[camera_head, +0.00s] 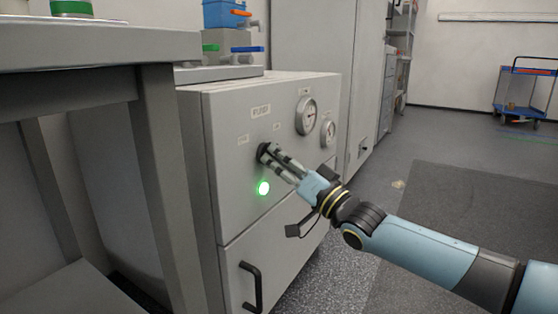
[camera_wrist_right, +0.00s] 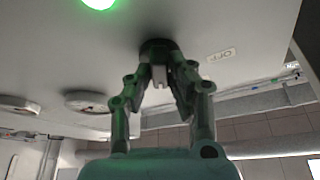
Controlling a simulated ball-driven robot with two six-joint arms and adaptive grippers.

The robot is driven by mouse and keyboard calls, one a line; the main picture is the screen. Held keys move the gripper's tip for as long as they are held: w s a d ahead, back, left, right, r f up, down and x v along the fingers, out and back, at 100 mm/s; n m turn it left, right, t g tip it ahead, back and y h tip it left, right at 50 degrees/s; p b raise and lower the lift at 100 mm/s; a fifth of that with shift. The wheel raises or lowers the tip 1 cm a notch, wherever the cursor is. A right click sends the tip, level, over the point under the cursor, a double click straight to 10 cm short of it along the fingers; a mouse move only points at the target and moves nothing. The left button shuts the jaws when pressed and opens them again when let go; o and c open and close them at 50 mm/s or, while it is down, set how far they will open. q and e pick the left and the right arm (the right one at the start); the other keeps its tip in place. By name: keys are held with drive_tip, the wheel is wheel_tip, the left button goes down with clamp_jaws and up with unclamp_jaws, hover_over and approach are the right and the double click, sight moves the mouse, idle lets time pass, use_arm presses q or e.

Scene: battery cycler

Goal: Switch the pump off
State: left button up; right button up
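The pump cabinet (camera_head: 232,205) is pale grey, with a "PUMP" label (camera_head: 261,111) on its front. A small dark rotary knob (camera_head: 263,151) sits below the label, and a green lamp (camera_head: 263,188) below it is lit. My right gripper (camera_head: 268,155) reaches the knob from the front. In the right wrist view the fingers (camera_wrist_right: 161,72) close in on both sides of the grip of the dark knob (camera_wrist_right: 158,47). They hide part of it, so its exact angle is unclear. An "OFF" label (camera_wrist_right: 218,55) shows beside the knob there. My left gripper is out of view.
Two round gauges (camera_head: 307,116) are on the panel right of the knob. A black handle (camera_head: 251,287) is on the lower door. A grey bench (camera_head: 160,160) stands close on the left. Blue and green-handled items (camera_head: 230,48) stand on top. Open floor lies to the right.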

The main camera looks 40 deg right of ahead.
clamp_jaws()
